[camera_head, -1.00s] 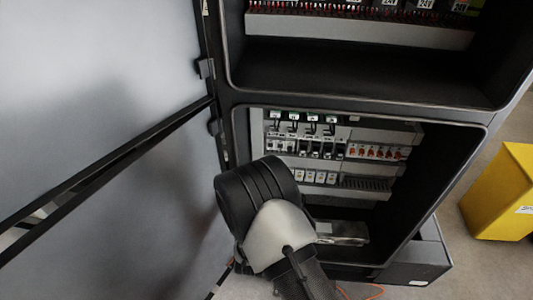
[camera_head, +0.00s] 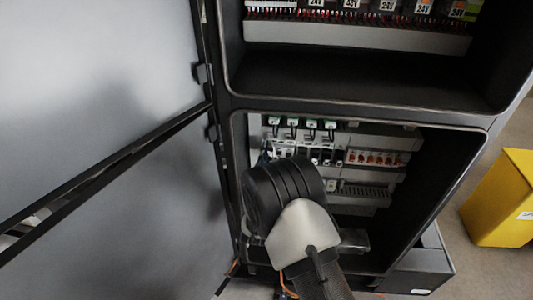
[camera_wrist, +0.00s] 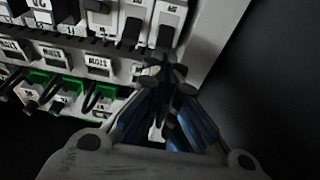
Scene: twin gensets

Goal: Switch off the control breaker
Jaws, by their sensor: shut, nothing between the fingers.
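My gripper (camera_wrist: 162,72) is shut and empty in the wrist view, its blue-sided fingers together. Its tips are in front of or close to the end of a row of white breakers (camera_wrist: 165,22) with dark levers; I cannot tell whether they touch. In the head view the breaker row (camera_head: 317,155) is inside the lower bay of the open cabinet, partly hidden by my wrist. The gripper fingers are hidden there behind my arm. Breaker labels are too small and blurred to read, so I cannot tell which one is the control breaker.
Green-topped terminals (camera_wrist: 42,82) with cables and a labelled strip lie beside the breakers. Orange-red switches (camera_head: 372,158) are right of the breakers in the head view. An open door (camera_head: 95,90) stands left. A yellow box (camera_head: 500,200) is on the floor at right.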

